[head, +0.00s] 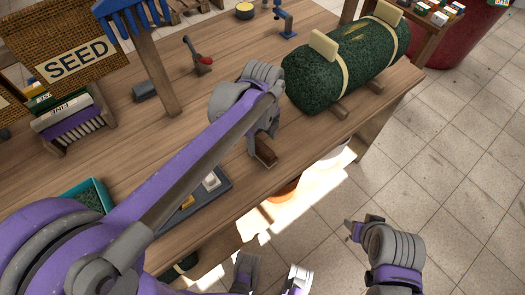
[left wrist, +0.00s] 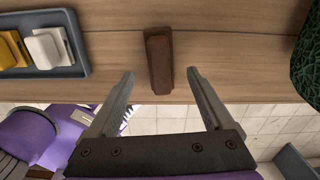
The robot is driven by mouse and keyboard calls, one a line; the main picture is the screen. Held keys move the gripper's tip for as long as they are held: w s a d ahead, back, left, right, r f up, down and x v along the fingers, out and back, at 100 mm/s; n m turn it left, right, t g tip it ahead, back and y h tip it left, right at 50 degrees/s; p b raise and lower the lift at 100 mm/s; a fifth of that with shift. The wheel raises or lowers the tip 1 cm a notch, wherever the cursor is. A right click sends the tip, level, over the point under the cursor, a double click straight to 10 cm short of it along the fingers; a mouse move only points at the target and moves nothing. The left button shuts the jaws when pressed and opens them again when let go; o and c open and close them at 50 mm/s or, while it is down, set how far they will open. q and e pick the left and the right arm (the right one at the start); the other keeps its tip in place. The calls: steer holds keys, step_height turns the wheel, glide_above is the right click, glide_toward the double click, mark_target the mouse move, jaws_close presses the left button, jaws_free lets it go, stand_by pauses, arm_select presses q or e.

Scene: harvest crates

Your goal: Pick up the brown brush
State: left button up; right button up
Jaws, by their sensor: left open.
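The brown brush (head: 264,150) lies on the wooden table close to its front edge. In the left wrist view the brush (left wrist: 160,60) is a dark brown, narrow block pointing away from the gripper. My left gripper (head: 262,138) is over the brush in the head view and partly covers it. In the left wrist view its two fingers (left wrist: 160,74) are spread, one on each side of the near end of the brush, with gaps between. It holds nothing. My right arm (head: 392,252) shows at the lower right in the head view, off the table; its jaw state is unclear.
A grey tray (head: 216,194) with white and yellow pieces lies left of the brush. A green strapped roll (head: 320,78) rests on wooden supports to the right. A blue comb-like tool (head: 150,50) and a red-knobbed lever (head: 202,62) stand farther back. Tiled floor (head: 450,170) lies beyond the edge.

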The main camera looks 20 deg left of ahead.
mark_target(262, 146)
arm_select(q)
step_height(262, 146, down, 4)
steer(key=shift+r, duration=0.15)
jaws_close()
stand_by(0.4)
